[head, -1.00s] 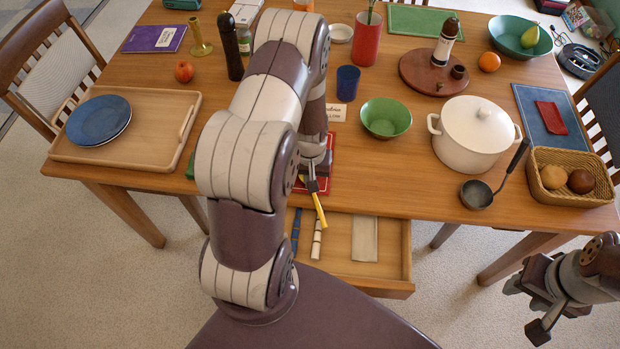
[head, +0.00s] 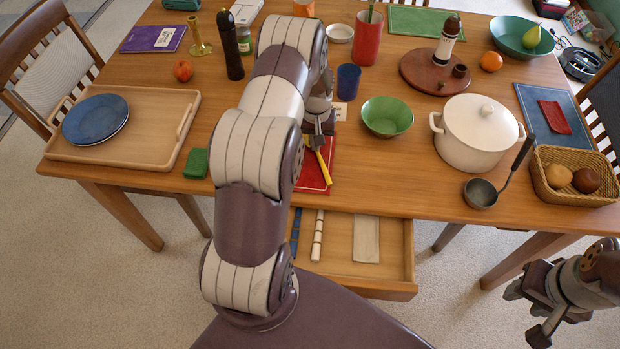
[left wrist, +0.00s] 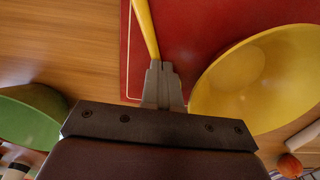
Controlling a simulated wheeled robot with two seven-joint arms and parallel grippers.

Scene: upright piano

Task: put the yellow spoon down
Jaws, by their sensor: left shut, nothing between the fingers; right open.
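The yellow spoon (head: 324,168) shows its handle over the red mat (head: 313,178), just below my left gripper (head: 317,145). In the left wrist view the yellow handle (left wrist: 146,28) runs from the top edge to the tips of the left gripper (left wrist: 160,75), over the red mat (left wrist: 195,25). The left fingers are shut with nothing between them, right at the handle's end. The spoon's other end is out of sight. My right gripper (head: 538,305) is open and empty, at the lower right beyond the table's front edge.
A yellow bowl (left wrist: 255,80) is close to the left fingers. A green bowl (head: 387,116) and a white pot (head: 478,135) stand to the right. An open drawer (head: 345,270) holds several items below the front edge. A green block (head: 196,163) lies left of my arm.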

